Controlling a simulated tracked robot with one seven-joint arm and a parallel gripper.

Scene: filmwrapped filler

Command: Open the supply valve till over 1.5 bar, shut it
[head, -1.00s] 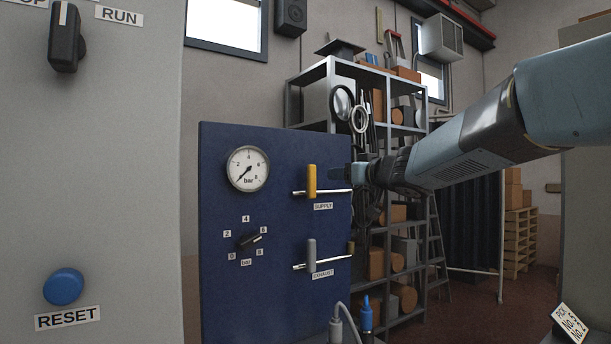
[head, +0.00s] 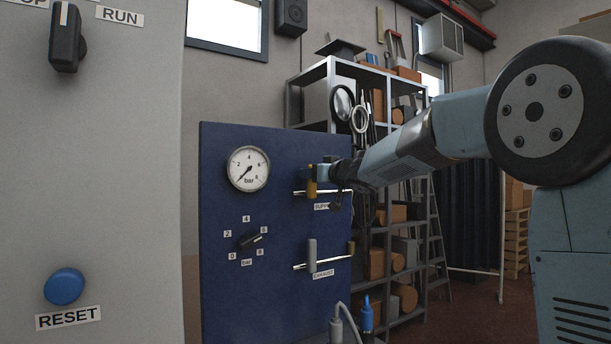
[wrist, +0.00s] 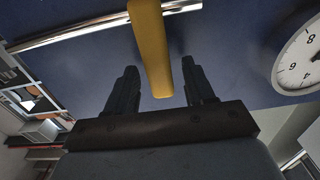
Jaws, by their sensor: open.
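The yellow supply valve handle (head: 311,189) stands upright across its horizontal pipe on the blue panel, with its label partly hidden by my gripper. My gripper (head: 318,172) is at the handle's upper part, coming from the right. In the wrist view my open gripper (wrist: 158,68) has one finger on each side of the yellow handle (wrist: 152,40), with gaps showing on both sides. The round bar gauge (head: 248,168) is left of the handle; its needle points lower left, near the bottom of the scale. Part of the gauge also shows in the wrist view (wrist: 302,62).
Below, the grey exhaust handle (head: 311,254) stands upright across its pipe. A black selector knob (head: 250,240) is at lower left on the panel. A grey cabinet with a blue reset button (head: 64,286) stands at left. A shelf rack (head: 400,245) is behind on the right.

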